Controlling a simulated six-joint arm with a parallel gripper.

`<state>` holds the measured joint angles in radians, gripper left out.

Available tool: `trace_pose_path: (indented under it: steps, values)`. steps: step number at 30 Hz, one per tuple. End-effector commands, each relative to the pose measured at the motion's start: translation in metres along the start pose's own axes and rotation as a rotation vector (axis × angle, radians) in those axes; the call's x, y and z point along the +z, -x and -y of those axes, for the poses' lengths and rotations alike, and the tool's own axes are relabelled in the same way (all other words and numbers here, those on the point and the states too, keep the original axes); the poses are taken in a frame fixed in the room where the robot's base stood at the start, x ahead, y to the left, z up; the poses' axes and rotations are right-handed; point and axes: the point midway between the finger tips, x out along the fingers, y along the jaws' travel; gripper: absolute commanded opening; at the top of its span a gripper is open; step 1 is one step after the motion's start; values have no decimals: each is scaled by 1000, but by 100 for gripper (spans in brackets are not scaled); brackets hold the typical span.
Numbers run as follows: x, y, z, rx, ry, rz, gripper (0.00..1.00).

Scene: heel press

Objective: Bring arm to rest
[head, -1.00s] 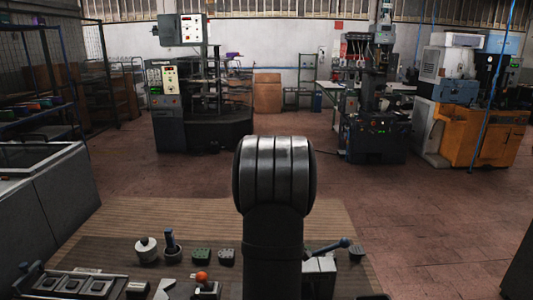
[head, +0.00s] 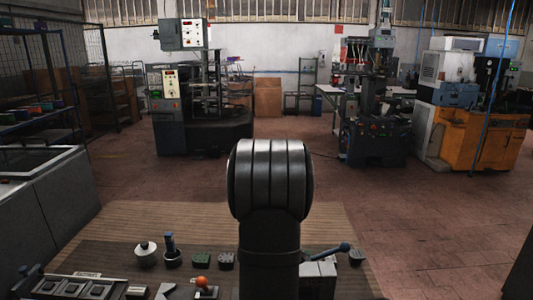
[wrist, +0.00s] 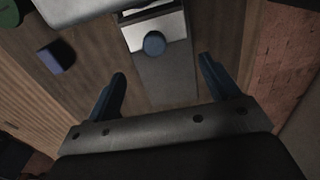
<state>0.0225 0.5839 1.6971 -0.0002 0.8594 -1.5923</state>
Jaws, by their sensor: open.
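My gripper (wrist: 162,68) shows in the wrist view with its two blue fingers spread wide and nothing held between them. Beyond the fingertips is a grey and pale metal fixture with a round blue knob (wrist: 154,43), apart from the fingers. In the head view my arm stands in the middle and the gripper is hidden. A lever with a blue ball end (head: 344,247) shows just right of my arm, on a pale block (head: 319,270).
On the bench (head: 205,220) stand a white pot (head: 146,257), a blue-handled tool in a dark cup (head: 171,258), a green block (head: 202,259), a dark block (head: 226,261) and an orange-ball lever (head: 202,282). A switch panel (head: 72,289) is at front left. Machines stand far behind.

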Motion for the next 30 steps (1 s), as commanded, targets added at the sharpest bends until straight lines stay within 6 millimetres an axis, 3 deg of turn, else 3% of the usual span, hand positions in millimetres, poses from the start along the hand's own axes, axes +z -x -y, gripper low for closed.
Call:
trace_pose_path:
  steps: [3,9,21,30]
  values:
    - [24,-12,1,-3,-5,0,80]
    - [19,-49,1,-5,3,0,80]
    - [-63,-46,0,-1,5,0,80]
    - [-100,-46,0,-1,3,0,80]
